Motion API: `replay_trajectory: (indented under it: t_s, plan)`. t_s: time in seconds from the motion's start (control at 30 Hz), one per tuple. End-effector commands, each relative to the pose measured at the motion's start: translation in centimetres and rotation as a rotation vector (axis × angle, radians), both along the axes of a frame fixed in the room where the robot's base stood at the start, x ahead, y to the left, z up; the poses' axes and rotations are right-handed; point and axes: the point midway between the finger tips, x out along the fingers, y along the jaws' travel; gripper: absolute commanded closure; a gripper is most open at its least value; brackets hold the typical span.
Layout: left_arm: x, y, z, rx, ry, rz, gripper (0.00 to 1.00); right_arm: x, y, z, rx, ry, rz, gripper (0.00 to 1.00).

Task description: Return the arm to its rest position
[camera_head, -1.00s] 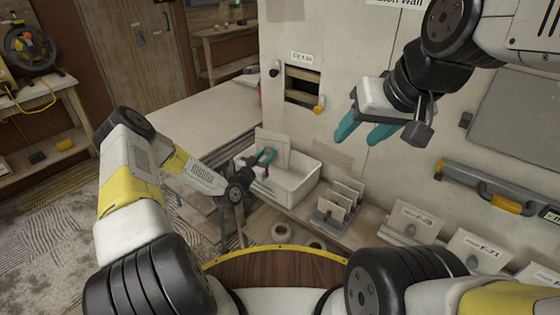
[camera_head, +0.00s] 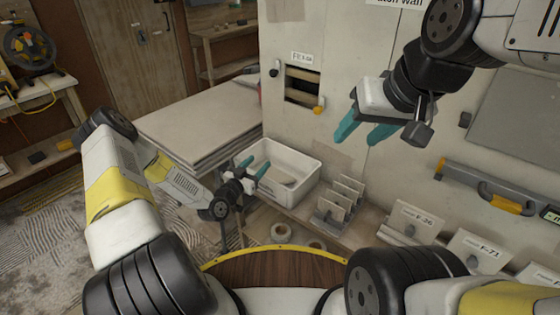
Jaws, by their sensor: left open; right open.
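My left gripper (camera_head: 254,168) is open, with its teal fingers apart and empty. It is over the left side of a white bin (camera_head: 307,178). A pale flat piece (camera_head: 286,181) lies inside the bin, partly hidden by the bin's wall. My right gripper (camera_head: 362,131) is open and empty, raised in front of the pale wall panel at the upper right.
A stack of boards (camera_head: 205,117) lies behind my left arm. Several small cards in holders (camera_head: 340,196) stand right of the bin. A grey level-like tool (camera_head: 490,190) is on the wall at right. Two rolls (camera_head: 281,232) sit near my base.

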Motion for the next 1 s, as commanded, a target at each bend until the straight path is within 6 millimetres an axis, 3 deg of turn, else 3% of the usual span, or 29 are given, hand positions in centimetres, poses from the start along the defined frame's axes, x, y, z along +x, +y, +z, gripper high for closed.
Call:
replay_trajectory:
  t_s: [0.17,0.57,0.77,1.0]
  plan:
    - [-0.8,0.4,0.0,0.001,0.000,0.000,0.46,0.0,0.0,0.0,0.000,0.000,0.000,0.50]
    - [-0.4,0.4,0.5,0.032,0.018,-0.018,0.46,0.0,0.0,0.0,0.000,0.000,0.000,0.50]
    - [0.8,0.9,3.4,0.212,0.138,-0.080,0.46,0.0,0.0,0.0,0.000,0.000,0.000,0.50]
    - [0.5,3.4,9.3,0.436,0.341,-0.060,0.46,0.0,0.0,0.0,0.000,0.000,0.000,0.50]
